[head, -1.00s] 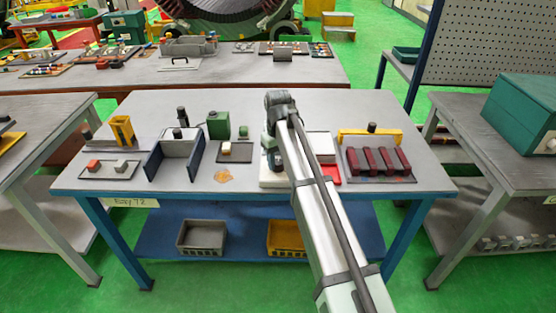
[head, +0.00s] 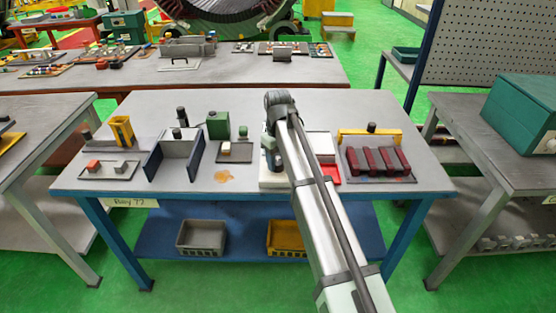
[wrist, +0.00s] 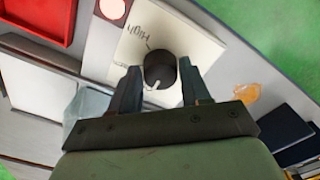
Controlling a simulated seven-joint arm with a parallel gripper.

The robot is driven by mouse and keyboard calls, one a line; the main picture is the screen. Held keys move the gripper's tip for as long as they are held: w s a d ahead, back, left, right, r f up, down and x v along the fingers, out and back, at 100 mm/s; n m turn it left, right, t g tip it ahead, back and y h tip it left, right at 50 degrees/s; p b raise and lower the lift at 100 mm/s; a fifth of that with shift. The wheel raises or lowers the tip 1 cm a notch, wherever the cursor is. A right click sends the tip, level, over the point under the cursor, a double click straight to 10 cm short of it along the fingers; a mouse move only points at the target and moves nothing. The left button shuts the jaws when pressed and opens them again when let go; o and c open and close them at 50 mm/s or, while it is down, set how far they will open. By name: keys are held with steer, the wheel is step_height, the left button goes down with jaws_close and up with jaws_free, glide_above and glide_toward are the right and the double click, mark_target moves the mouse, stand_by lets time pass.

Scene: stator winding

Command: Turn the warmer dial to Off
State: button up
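The warmer dial (wrist: 160,71) is a dark round knob with a white pointer mark, on a cream warmer panel with handwriting that looks like "HIGH". In the wrist view the pointer is toward the bottom of the picture, toward my gripper's palm. My gripper (wrist: 161,82) has one finger on each side of the dial, and the dial nearly fills the gap. I cannot tell whether the fingers press on it. In the head view the pale warmer (head: 272,182) sits at the bench front, and my arm hides the dial.
A red tray (wrist: 38,18) lies beside the warmer. On the other side are an orange-brown patch (head: 224,176) and a dark blue-walled fixture (head: 195,158). A rack of dark red blocks (head: 380,161) stands to the right on the grey bench (head: 300,105).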

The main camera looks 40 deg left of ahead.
mark_target(278, 162)
steer(key=o, duration=0.3)
steer(key=shift+o, duration=0.2)
step_height(278, 162, up, 14)
stand_by(0.6)
steer(key=shift+f, duration=0.15)
